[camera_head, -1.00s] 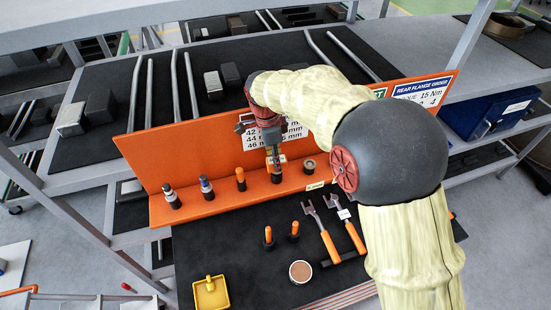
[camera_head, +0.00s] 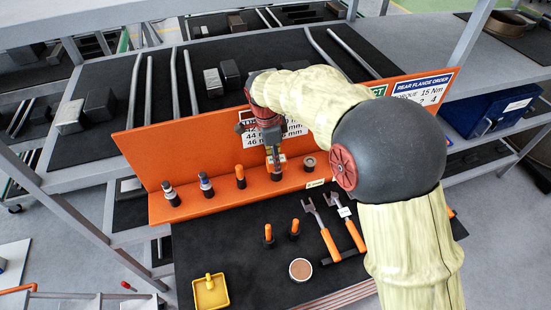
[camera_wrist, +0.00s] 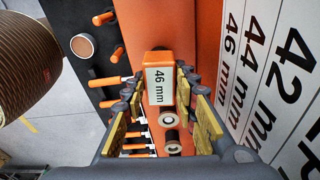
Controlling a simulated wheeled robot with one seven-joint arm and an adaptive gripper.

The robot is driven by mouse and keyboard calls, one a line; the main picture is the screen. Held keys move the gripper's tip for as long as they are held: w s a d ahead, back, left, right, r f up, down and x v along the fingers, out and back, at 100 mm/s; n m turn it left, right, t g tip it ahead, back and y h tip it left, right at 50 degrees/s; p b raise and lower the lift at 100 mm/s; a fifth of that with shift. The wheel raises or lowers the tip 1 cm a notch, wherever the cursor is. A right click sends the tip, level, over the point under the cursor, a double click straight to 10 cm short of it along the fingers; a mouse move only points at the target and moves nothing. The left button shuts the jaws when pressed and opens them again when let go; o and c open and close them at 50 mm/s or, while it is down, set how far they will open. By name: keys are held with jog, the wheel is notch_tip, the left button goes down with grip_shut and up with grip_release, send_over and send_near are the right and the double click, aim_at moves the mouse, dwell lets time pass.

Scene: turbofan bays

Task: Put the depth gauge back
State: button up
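An orange block with a white "46 mm" label, which I take as the depth gauge (camera_wrist: 158,84), lies between my fingertips in the wrist view. My gripper (camera_wrist: 160,80) has its fingers close along both sides of it and appears closed on it. In the head view my gripper (camera_head: 276,160) points down at the orange rack's ledge (camera_head: 222,199), between an orange peg (camera_head: 240,176) and a brown-topped round piece (camera_head: 309,164). A dark base shows just below the fingertips. Whether the gauge is fully seated on the ledge is hidden.
Two plugs with light tops (camera_head: 170,193) stand at the ledge's left. The dark mat in front holds two orange pegs (camera_head: 268,235), orange-handled wrenches (camera_head: 329,242), a round tin (camera_head: 300,270) and a yellow tray (camera_head: 210,292). The rack's upright sign panel (camera_head: 200,150) is close behind my gripper.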

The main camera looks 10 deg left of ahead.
jog(key=o, duration=0.5)
jog(key=shift+f, duration=0.1)
notch_tip(320, 180, up, 12)
jog(key=a, duration=0.1)
jog(key=shift+s+a, duration=0.15)
jog(key=shift+a, duration=0.05)
dwell(0.5)
jog(key=s+d+f+n+t+y+b, duration=0.1)
jog(key=s+d+n+b, duration=0.2)
jog(key=s+d+b, duration=0.45)
jog(key=s+d+f+n+t+b, duration=0.1)
jog(key=s+d+f+n+b, duration=0.2)
jog(key=d, duration=0.8)
jog(key=s+d+f+n+t+b, duration=0.1)
jog(key=s+d+f+n+b, duration=0.3)
jog(key=s, duration=0.4)
jog(key=s+d+f+n+t+b, duration=0.2)
jog(key=s+d+f+n+b, duration=0.2)
jog(key=s+f, duration=0.4)
jog(key=shift+s+d+b, duration=0.15)
jog(key=shift+d+b, duration=0.75)
jog(key=shift+d, duration=0.25)
